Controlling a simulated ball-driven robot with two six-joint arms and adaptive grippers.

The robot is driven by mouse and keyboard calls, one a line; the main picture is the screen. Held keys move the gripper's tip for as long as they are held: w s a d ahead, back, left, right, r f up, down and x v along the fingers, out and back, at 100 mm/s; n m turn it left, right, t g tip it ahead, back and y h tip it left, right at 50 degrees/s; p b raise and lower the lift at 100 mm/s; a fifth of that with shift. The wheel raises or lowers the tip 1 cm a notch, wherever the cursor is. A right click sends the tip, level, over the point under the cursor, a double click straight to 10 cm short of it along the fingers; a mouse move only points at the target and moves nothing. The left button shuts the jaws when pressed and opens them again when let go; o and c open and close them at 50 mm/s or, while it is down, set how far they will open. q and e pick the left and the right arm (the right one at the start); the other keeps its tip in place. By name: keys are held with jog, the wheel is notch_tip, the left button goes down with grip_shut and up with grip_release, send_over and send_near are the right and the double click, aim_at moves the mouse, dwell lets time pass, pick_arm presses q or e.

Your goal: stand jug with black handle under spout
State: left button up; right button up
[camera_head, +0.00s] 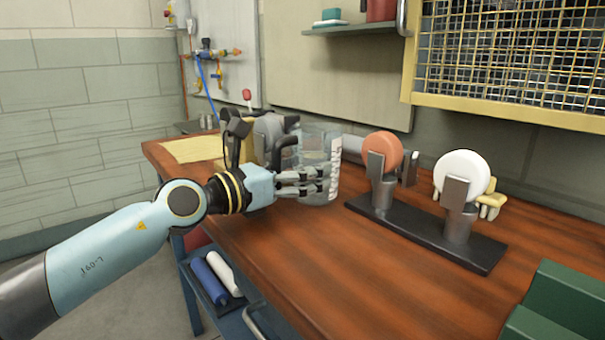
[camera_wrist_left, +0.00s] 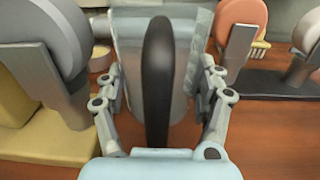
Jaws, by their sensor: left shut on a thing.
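The clear jug (camera_head: 320,150) with pale markings stands upright at the far middle of the wooden bench, in front of my left gripper. Its black handle (camera_wrist_left: 158,75) faces me in the left wrist view. My left gripper (camera_head: 318,183) is shut on the jug, with one finger on each side of the handle. I cannot tell whether the jug's base touches the bench. I cannot make out a spout for certain; pipework with a blue hose (camera_head: 207,58) is on the back wall. My right gripper is not in view.
A grey machine on a yellow base (camera_wrist_left: 50,135) is close on the jug's left. To the right, a black stand (camera_head: 425,233) carries an orange wheel (camera_head: 382,149) and a white wheel (camera_head: 462,173). A green block (camera_head: 560,300) is front right. The bench's front middle is clear.

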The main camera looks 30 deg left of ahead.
pick_arm(q)
jog(key=shift+f, duration=0.1)
jog(key=o, duration=1.3)
